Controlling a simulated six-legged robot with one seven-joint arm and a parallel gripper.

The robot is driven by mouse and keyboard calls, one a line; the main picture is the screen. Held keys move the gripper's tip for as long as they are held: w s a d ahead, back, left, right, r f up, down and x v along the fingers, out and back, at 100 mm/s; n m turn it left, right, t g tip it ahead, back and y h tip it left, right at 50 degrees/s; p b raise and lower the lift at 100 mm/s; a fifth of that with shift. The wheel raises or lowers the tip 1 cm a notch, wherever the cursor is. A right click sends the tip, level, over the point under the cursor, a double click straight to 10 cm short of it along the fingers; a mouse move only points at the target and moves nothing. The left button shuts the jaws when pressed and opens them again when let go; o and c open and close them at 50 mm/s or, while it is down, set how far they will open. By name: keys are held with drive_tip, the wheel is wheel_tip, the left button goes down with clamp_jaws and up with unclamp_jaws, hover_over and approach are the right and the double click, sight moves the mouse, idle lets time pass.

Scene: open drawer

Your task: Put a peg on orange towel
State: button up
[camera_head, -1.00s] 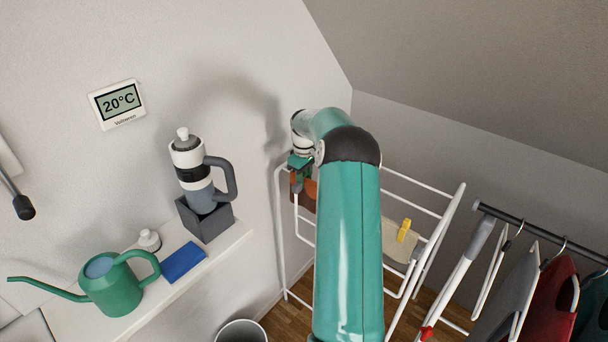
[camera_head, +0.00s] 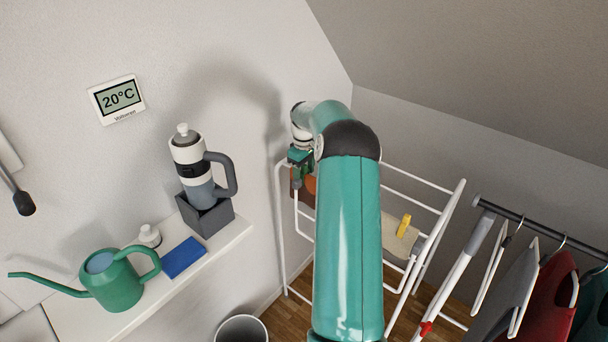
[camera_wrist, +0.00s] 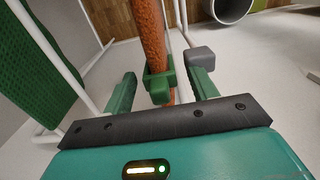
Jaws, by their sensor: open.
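The orange towel (camera_wrist: 151,35) hangs on the drying rack and shows nearly edge-on in the wrist view. A green peg (camera_wrist: 158,86) sits at the towel with its jaws around the towel's edge. My gripper (camera_wrist: 165,72) is open, with one finger on each side of the peg and visible gaps between. In the head view my gripper (camera_head: 299,158) is at the rack's left end, and a bit of the orange towel (camera_head: 311,185) shows beside it. My arm hides much of the rack there.
The white drying rack (camera_head: 425,207) also holds a beige cloth (camera_head: 398,243) with a yellow peg (camera_head: 404,225). A green towel (camera_wrist: 40,65) hangs left in the wrist view. A shelf with a watering can (camera_head: 118,287) and bottle (camera_head: 190,160) stands left. Clothes hang at right.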

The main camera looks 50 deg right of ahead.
wheel_tip(320, 180, up, 12)
drive_tip(key=shift+r, duration=0.25)
idle(0.3)
